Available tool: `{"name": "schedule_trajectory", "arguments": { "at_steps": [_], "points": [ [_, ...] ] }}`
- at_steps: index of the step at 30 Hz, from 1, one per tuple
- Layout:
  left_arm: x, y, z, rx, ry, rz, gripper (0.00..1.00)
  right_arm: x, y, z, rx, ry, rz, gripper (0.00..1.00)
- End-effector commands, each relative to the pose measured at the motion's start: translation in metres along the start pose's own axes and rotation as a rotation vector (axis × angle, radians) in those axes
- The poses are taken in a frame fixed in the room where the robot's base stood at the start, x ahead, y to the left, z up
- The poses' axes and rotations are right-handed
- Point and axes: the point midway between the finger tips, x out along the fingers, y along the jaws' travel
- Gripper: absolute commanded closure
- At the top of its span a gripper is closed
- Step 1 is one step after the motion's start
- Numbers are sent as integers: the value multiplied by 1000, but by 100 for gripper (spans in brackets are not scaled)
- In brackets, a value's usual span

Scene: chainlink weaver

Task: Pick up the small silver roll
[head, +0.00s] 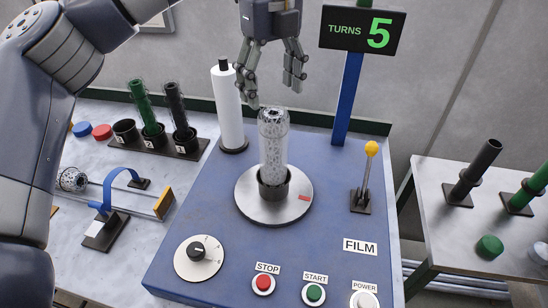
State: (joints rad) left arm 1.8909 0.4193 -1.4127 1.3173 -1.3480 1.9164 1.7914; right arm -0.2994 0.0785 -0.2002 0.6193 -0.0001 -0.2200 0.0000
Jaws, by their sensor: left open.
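A silver mesh roll (273,150) stands upright on the round turntable (245,203), its lower end in a dark cup (273,186). It looks wrapped in clear film. My left gripper (273,92) is open and empty, pointing down, with its fingers just above or behind the roll's top; the exact depth is hard to tell. Another silver mesh roll end (72,179) shows at the far left by a blue-arched fixture, partly hidden by my left arm. My right gripper is out of view.
A white film roll (228,105) stands close left of the gripper. A sign post (347,95) reading TURNS 5 and a yellow-knobbed lever (367,165) stand to the right. Green and black tubes (145,108) stand in a rack at the back left. The blue panel's front has buttons and a dial (198,252).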

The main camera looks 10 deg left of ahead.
Motion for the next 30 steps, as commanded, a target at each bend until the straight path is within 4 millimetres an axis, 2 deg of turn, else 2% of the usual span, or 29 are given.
{"name": "schedule_trajectory", "arguments": {
  "at_steps": [6,13,17,21,30],
  "points": [
    [32,0,0,1,2,2,32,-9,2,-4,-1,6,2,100],
    [49,-1,0,0,2,4,32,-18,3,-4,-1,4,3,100],
    [68,-4,0,0,4,5,32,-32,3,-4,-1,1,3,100],
    [87,-4,0,1,2,3,32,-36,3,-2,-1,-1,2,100],
    [94,-4,0,1,1,0,32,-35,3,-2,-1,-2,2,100]
  ]
}}
